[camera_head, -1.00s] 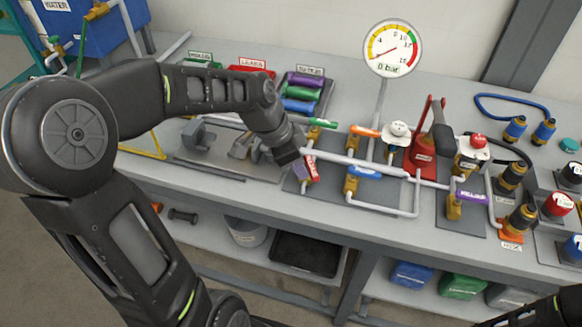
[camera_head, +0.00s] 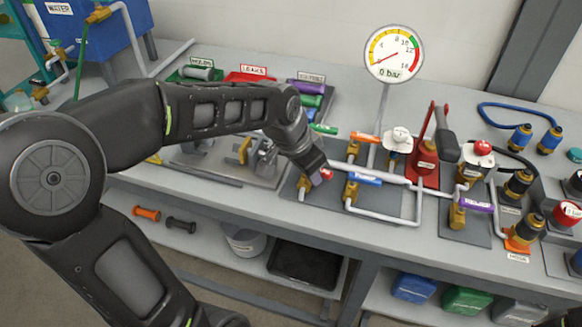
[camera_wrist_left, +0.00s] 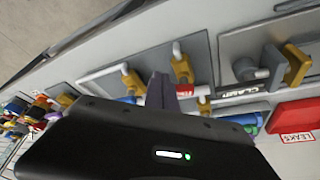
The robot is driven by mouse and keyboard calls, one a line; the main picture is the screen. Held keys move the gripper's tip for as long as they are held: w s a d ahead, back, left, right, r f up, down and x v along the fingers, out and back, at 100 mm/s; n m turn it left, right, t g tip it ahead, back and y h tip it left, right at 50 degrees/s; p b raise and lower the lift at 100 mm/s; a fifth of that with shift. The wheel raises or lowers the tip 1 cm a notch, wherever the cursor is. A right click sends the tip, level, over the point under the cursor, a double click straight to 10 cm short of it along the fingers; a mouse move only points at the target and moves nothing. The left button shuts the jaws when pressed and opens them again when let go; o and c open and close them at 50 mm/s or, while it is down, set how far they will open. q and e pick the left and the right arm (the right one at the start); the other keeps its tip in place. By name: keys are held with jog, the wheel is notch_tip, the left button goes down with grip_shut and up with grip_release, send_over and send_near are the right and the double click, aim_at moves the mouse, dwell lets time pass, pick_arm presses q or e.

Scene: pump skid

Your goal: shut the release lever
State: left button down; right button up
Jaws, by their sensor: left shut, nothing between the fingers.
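The release lever, which I take to be the red-handled valve lever (camera_head: 327,174), sits at the left end of the pump piping; the gripper hides most of it. In the left wrist view its red handle with a white label (camera_wrist_left: 187,90) lies just beside the fingers. A brass valve body (camera_wrist_left: 182,70) is above it there. My left gripper (camera_head: 318,178) is shut and empty, its fingertips right at the red lever. Its fingers (camera_wrist_left: 161,92) show in the wrist view; whether they touch the handle I cannot tell. My right gripper is out of view.
A blue-handled valve (camera_head: 364,178) and white pipes are close on the right. A red-framed lever pump (camera_head: 427,160) stands beyond. A metal clamp (camera_head: 262,152) is left of the gripper. A gauge (camera_head: 393,54) reads 0 bar. Coloured trays (camera_head: 250,78) lie behind.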

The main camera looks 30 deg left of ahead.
pick_arm(q)
jog(key=shift+w+a, duration=0.4)
jog(key=shift+a, duration=0.25)
